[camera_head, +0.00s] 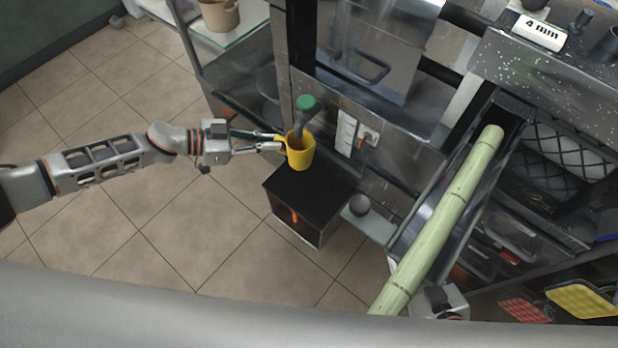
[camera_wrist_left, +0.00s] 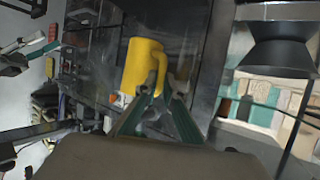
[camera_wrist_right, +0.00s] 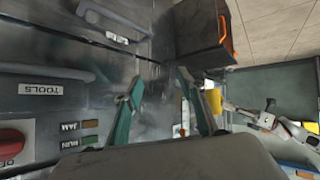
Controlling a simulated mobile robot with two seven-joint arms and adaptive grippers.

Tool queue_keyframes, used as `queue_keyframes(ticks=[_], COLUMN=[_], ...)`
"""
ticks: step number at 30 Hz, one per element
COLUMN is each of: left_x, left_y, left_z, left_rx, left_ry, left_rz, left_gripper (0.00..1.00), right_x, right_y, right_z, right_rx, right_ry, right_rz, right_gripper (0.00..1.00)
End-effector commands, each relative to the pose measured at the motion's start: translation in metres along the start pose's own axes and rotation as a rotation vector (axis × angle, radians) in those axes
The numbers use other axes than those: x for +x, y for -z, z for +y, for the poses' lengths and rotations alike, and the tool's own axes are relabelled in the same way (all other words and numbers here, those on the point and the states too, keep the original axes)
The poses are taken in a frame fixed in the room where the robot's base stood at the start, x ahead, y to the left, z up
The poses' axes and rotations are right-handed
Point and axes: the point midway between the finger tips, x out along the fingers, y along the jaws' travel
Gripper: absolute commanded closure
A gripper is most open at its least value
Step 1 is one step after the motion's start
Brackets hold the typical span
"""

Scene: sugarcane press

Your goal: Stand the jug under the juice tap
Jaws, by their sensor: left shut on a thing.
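The yellow jug (camera_head: 300,155) is upright in the head view, over the rear part of the black-topped box (camera_head: 312,190). I cannot tell whether its base touches the box. The tap (camera_head: 304,106), with a green top and grey stem, shows directly above the jug's mouth. My left gripper (camera_head: 281,143) is shut on the jug's handle, at the jug's left side. In the left wrist view the jug (camera_wrist_left: 140,66) has its handle between the fingertips (camera_wrist_left: 166,84). My right gripper (camera_wrist_right: 160,84) is open and empty; the jug (camera_wrist_right: 213,101) shows small beyond it.
A long green cane (camera_head: 440,225) lies in a sloping metal trough right of the box. A dark round object (camera_head: 359,205) sits beside the box. A tan pot (camera_head: 220,14) stands on a glass shelf at upper left. Tiled floor (camera_head: 150,235) is clear at left.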

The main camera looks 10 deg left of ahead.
Motion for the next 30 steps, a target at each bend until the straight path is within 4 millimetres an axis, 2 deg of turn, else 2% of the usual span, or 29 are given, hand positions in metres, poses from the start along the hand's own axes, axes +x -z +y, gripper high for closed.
queue_keyframes(ticks=[5, 9, 11, 14, 18, 23, 25, 30], left_x=[0.002, 0.012, 0.017, 0.022, 0.026, 0.034, 0.038, 0.037], left_y=[-0.01, -0.036, -0.048, -0.062, -0.068, -0.09, -0.098, -0.094], left_z=[0.004, 0.007, 0.008, 0.008, 0.006, 0.008, 0.008, 0.004], left_rx=[-0.001, -0.009, -0.012, -0.01, -0.004, -0.009, -0.009, 0.003], left_ry=[-0.011, -0.014, -0.014, -0.013, -0.01, -0.012, -0.013, -0.008], left_rz=[-0.001, -0.005, -0.005, -0.005, -0.002, -0.004, -0.003, 0.0], left_gripper=[1.0, 1.0, 1.0, 1.0, 1.0, 1.0, 1.0, 1.0], right_x=[-0.001, 0.0, 0.001, 0.004, 0.008, 0.01, 0.01, 0.009], right_y=[-0.011, -0.026, -0.026, -0.015, 0.004, -0.002, 0.003, 0.025], right_z=[-0.004, -0.01, -0.012, -0.011, -0.009, -0.016, -0.021, -0.023], right_rx=[0.003, 0.009, 0.011, 0.014, 0.018, 0.032, 0.045, 0.057], right_ry=[0.005, 0.016, 0.02, 0.021, 0.02, 0.032, 0.042, 0.045], right_rz=[-0.019, -0.042, -0.043, -0.019, 0.02, 0.017, 0.031, 0.074], right_gripper=[0.6, 0.6, 0.6, 0.6, 0.6, 0.6, 0.6, 0.6])
